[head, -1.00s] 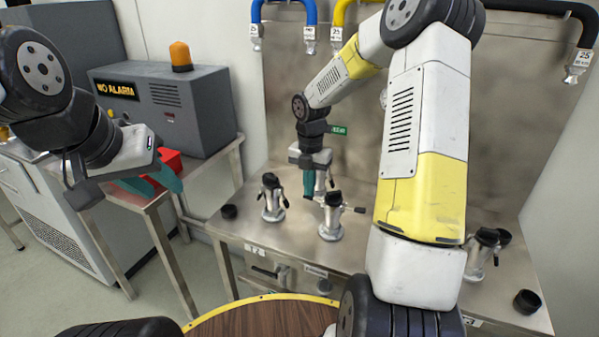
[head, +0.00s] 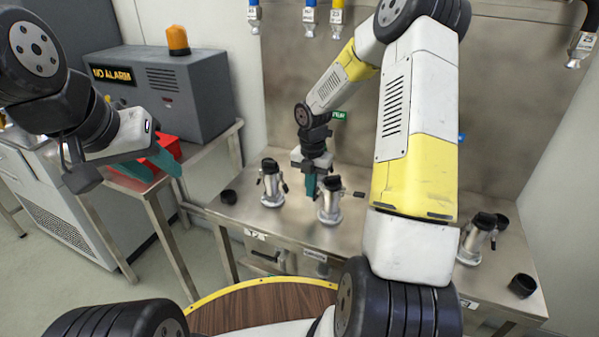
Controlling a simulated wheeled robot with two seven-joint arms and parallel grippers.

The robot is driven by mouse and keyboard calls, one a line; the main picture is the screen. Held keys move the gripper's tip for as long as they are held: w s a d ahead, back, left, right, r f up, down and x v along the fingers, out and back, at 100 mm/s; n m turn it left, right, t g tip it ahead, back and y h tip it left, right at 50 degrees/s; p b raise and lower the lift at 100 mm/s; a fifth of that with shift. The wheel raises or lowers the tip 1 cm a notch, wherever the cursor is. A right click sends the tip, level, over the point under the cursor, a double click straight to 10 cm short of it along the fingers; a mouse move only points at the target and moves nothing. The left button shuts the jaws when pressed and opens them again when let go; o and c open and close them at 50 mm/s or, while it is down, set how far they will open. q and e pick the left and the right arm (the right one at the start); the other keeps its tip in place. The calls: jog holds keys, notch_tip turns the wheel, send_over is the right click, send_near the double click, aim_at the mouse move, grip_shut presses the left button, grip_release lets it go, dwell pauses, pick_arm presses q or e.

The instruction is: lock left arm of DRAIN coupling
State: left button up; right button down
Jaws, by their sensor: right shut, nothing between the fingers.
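Three metal couplings with black caps stand on the steel bench (head: 240,212): a left one (head: 272,188), a middle one (head: 331,207) and a right one (head: 476,243). I cannot read which is DRAIN. The middle one has a dark lever (head: 352,194) sticking out to the right; its left side is partly behind my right gripper. My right gripper (head: 311,196) points down, shut and empty, close beside the middle coupling's left side; I cannot tell whether it touches. My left gripper (head: 155,168) hangs far left, its teal fingers apart, empty, away from the couplings.
Loose black caps lie on the bench at left (head: 229,197) and right (head: 523,286). A grey alarm box (head: 175,95) with an orange lamp and a red object (head: 166,150) sit on the side table. Hose ends (head: 309,20) hang above. A round wooden top (head: 265,308) lies in front.

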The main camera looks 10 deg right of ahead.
notch_tip(320, 180, up, 7)
jog(key=a, duration=0.1)
jog(key=shift+w, duration=0.35)
dwell(0.4)
